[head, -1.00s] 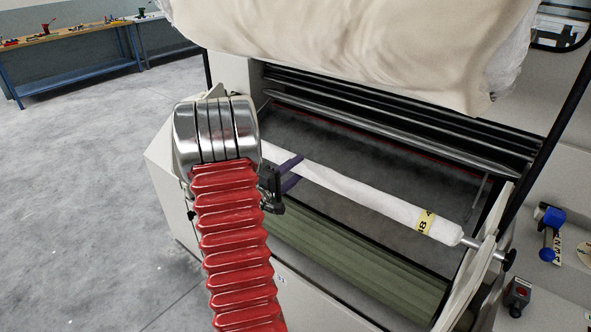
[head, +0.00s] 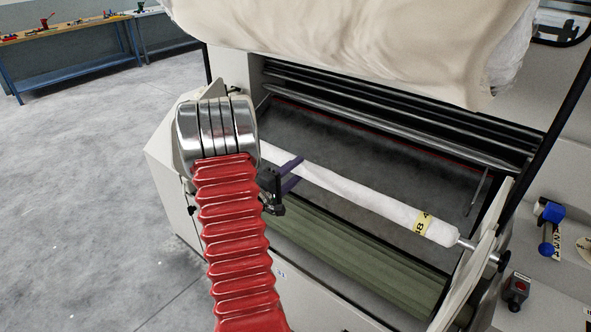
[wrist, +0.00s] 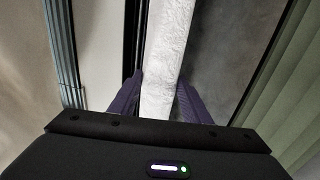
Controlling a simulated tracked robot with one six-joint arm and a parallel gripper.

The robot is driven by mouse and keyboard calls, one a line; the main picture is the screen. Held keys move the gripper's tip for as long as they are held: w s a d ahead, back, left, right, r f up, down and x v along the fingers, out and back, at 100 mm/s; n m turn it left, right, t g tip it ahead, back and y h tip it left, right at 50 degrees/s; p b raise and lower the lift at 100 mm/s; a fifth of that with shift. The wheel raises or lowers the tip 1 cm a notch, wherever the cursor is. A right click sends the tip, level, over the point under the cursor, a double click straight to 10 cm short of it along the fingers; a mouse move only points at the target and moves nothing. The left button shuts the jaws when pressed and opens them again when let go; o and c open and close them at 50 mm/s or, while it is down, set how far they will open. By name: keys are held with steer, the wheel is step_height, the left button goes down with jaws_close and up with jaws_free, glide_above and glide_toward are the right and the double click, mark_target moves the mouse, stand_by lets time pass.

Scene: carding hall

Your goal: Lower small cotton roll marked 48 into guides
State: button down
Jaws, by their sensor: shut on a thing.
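The small cotton roll (head: 360,194) is a long white bar with a yellow band marked 48 near its right end. A metal spindle sticks out of that end and lies at the slanted pale guide (head: 487,252) on the right; I cannot tell if it touches. My gripper (head: 290,175) is shut on the roll, with a purple finger on each side. In the wrist view the roll (wrist: 164,65) runs away between the two fingers (wrist: 160,98). The roll's left end and the left guide are mostly hidden behind my arm.
A green fluted roller (head: 350,255) lies below the cotton roll. A large cotton mass (head: 350,45) hangs above, close to my arm. Open floor lies left.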

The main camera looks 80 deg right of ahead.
steer(key=shift+f, duration=1.6)
steer(key=shift+f, duration=0.2)
steer(key=shift+f, duration=2.8)
steer(key=shift+f, duration=0.15)
steer(key=shift+f, duration=2.7)
